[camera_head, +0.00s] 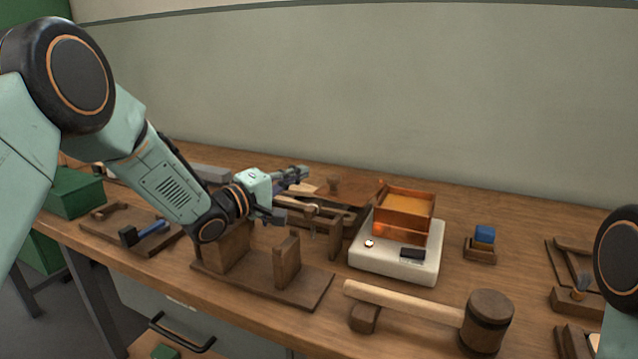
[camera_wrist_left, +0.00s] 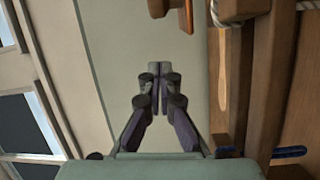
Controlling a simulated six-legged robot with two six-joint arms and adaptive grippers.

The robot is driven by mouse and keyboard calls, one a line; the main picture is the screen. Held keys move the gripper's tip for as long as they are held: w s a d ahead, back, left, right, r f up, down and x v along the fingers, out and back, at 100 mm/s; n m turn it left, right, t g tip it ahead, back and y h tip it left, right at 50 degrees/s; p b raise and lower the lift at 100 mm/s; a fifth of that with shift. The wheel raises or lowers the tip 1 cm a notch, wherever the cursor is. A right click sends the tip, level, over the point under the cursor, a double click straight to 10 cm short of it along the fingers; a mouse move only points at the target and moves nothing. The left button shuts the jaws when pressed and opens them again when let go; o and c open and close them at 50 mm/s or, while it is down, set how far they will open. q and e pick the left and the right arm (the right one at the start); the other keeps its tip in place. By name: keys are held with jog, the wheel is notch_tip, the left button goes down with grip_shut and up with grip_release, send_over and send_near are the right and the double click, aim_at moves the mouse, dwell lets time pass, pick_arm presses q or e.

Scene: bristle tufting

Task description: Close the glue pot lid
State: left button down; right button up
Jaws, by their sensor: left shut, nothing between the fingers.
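The glue pot (camera_head: 408,232) is a square copper box on a white heater base (camera_head: 395,264), right of the middle of the bench in the head view. Its top shows an amber face within a copper rim; I cannot tell how the lid sits. My left gripper (camera_head: 303,173) is up and to the left of the pot, apart from it and pointing right. In the left wrist view its fingers (camera_wrist_left: 160,88) are together with nothing between them. My right gripper is out of view.
A wooden mallet (camera_head: 487,321) lies in front of the heater base. A wooden stand (camera_head: 287,262) is below my left arm. A blue block on a wooden holder (camera_head: 481,252) is right of the pot. The wall is behind the bench.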

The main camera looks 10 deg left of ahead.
aim_at(322, 191)
pick_arm(q)
jog(key=shift+w+d+f+b, duration=0.15)
jog(key=shift+d+b, duration=0.45)
jog(key=shift+d, duration=0.65)
jog(key=shift+w+d+f+b, duration=0.15)
jog(key=shift+d+b, duration=0.4)
jog(key=shift+d, duration=0.7)
jog(key=shift+r, duration=0.15)
jog(key=shift+s+d+p, duration=0.25)
jog(key=shift+s+p, duration=0.25)
jog(key=shift+p, duration=0.4)
jog(key=shift+s+d+r, duration=0.1)
jog(key=shift+s, duration=0.1)
jog(key=shift+s+d, duration=0.1)
jog(key=shift+s, duration=0.05)
